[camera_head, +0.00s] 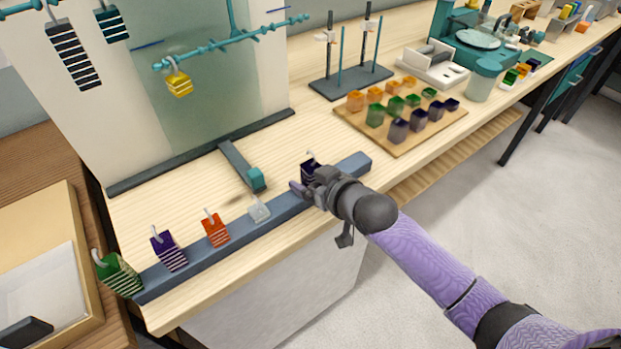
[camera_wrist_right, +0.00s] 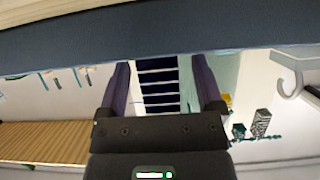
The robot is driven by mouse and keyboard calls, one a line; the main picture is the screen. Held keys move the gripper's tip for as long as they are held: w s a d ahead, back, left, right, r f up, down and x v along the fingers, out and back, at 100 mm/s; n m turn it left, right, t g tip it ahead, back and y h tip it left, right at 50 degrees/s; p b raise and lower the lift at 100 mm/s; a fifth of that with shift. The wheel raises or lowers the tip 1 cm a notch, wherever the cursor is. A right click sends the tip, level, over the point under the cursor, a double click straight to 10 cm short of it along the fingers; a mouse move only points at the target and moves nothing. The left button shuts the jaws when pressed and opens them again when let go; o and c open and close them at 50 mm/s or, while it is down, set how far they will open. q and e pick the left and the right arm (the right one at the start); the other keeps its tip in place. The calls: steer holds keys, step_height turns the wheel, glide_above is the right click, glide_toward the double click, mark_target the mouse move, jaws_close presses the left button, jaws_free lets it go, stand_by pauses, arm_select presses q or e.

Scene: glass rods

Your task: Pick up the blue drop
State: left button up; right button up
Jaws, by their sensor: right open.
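The blue drop (camera_head: 307,171) is a dark navy block with pale stripes and a hook on top. It is at the right part of the grey-blue rail (camera_head: 190,262) along the table's front. My right gripper (camera_head: 303,187) is at this block and partly hides it in the head view. In the right wrist view the striped block (camera_wrist_right: 158,84) shows between the two spread fingers of my right gripper (camera_wrist_right: 161,78). The jaws are open. I cannot tell whether a finger touches the block. My left gripper is not in view.
Along the rail stand a clear block (camera_head: 259,211), an orange block (camera_head: 216,231), a purple block (camera_head: 169,252) and a green block (camera_head: 121,276). A teal rod (camera_head: 232,41) with a yellow block (camera_head: 180,86) hangs behind. A wooden tray (camera_head: 398,146) of coloured blocks is at right.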

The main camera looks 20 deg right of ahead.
steer(key=shift+r, duration=0.1)
steer(key=shift+c, duration=0.8)
jaws_close()
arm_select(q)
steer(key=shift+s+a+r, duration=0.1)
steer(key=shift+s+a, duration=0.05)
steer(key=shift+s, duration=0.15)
arm_select(e)
step_height(320, 180, up, 10)
steer(key=p, duration=0.4)
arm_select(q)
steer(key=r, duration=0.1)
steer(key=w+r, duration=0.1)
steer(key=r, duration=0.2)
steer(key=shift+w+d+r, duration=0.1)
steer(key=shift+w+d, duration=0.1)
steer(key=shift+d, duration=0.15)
